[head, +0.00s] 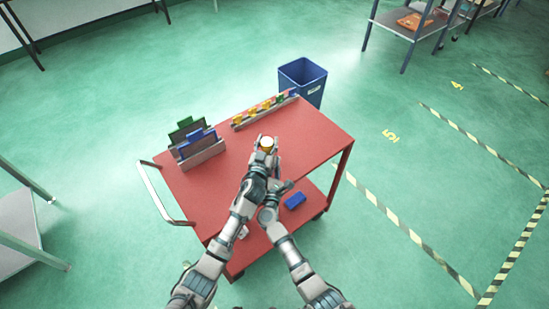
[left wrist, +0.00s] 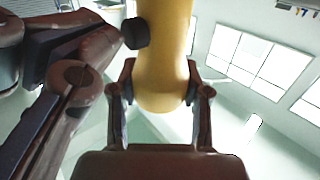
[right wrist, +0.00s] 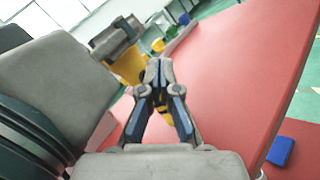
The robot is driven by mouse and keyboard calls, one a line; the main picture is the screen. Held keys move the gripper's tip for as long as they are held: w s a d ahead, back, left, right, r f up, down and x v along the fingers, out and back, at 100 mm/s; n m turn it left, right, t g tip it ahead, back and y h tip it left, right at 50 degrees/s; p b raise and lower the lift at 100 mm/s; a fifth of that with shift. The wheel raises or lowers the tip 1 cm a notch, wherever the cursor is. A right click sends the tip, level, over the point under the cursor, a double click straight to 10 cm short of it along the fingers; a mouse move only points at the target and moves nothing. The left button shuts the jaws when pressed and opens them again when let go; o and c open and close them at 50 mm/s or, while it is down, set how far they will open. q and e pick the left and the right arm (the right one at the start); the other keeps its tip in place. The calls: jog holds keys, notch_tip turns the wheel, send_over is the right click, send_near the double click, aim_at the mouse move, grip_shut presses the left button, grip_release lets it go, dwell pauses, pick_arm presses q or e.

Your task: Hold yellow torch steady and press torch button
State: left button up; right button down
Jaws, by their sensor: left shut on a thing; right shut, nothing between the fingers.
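The yellow torch (left wrist: 165,75) is clasped between the two fingers of my left gripper (left wrist: 160,100), above the red trolley. Its pale round end (head: 266,144) shows at the top of my left gripper (head: 265,150) in the head view. A black round button (left wrist: 136,33) sticks out from the torch's side. My right gripper (right wrist: 158,72) is shut and empty. In the left wrist view its fingertips (left wrist: 118,36) are right beside the button; I cannot tell whether they touch. In the right wrist view, my right fingers partly hide the torch (right wrist: 128,66).
The red trolley (head: 315,130) carries a rack with green and blue panels (head: 200,150) and a strip of coloured items (head: 265,108). A blue block (head: 295,201) lies on its lower shelf. A blue bin (head: 303,80) stands behind. The trolley's right top is clear.

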jog(key=shift+w+d, duration=0.25)
jog(key=shift+d, duration=0.2)
jog(key=shift+s+d+r, duration=0.15)
jog(key=shift+s+d, duration=0.55)
jog(key=shift+d, duration=0.15)
jog(key=shift+s, duration=0.1)
jog(key=shift+a, duration=0.15)
jog(key=shift+s, duration=0.15)
jog(key=shift+s+d, duration=0.75)
jog(key=shift+s, duration=0.2)
jog(key=shift+s+d, duration=0.7)
jog(key=shift+s, duration=0.25)
jog(key=shift+w+a+f, duration=0.2)
jog(key=shift+w+a, duration=1.65)
jog(key=shift+w, duration=0.15)
